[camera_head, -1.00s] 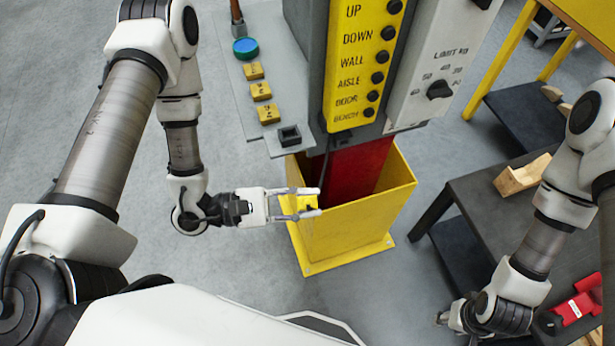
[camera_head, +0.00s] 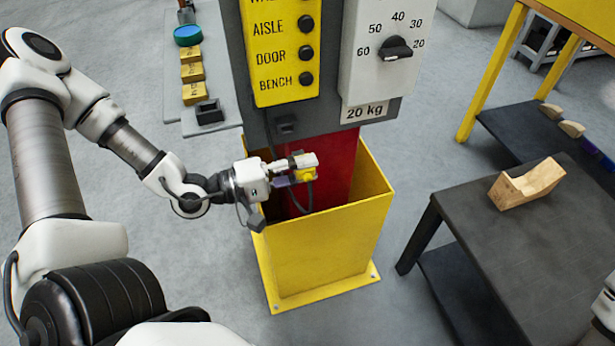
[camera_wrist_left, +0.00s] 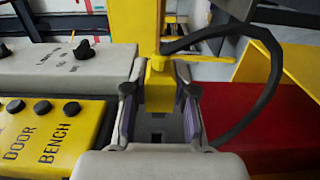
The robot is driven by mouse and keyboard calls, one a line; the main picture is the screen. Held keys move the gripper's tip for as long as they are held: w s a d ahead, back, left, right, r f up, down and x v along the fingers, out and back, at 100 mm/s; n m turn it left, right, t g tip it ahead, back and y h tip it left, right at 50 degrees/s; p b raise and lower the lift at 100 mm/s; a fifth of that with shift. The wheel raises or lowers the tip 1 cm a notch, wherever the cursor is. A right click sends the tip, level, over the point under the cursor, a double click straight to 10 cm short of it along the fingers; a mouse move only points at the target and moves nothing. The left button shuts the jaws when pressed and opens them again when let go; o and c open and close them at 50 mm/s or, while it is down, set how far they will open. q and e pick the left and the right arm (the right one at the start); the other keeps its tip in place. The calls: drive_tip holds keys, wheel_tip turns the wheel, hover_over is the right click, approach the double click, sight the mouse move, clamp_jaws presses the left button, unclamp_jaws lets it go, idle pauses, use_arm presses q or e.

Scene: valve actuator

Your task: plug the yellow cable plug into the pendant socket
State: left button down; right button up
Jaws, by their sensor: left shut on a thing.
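My left gripper (camera_head: 300,166) is shut on the yellow cable plug (camera_head: 306,174), in front of the red column and over the yellow box. In the left wrist view the plug (camera_wrist_left: 160,86) sits between the two finger pads, and a black cable loops off to the right. The pendant (camera_head: 284,50) carries a yellow button panel. A small dark fitting that looks like its socket (camera_head: 287,124) is on the grey lower part, above the gripper. The plug is apart from it. My right gripper is out of view; only a bit of that arm shows at bottom right.
The yellow open box (camera_head: 320,250) surrounds the foot of the red column (camera_head: 335,165). A grey side shelf (camera_head: 172,100) holds yellow blocks and a black holder (camera_head: 209,111). A dark table (camera_head: 480,235) with a wooden block (camera_head: 526,184) stands right. Floor between is clear.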

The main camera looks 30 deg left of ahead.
use_arm(q)
drive_tip(key=shift+d, duration=0.15)
drive_tip(key=shift+w+a+r+p, duration=0.1)
drive_tip(key=shift+w+a+p, duration=0.25)
drive_tip(key=shift+a, duration=0.25)
drive_tip(key=w+a+p, duration=0.1)
drive_tip(key=w+a, duration=0.2)
drive_tip(key=shift+a, duration=0.25)
idle(1.0)
drive_tip(key=shift+w+a, duration=0.95)
drive_tip(key=shift+a, duration=0.15)
idle(0.4)
drive_tip(key=c, duration=0.9)
unclamp_jaws()
drive_tip(key=shift+o, duration=0.2)
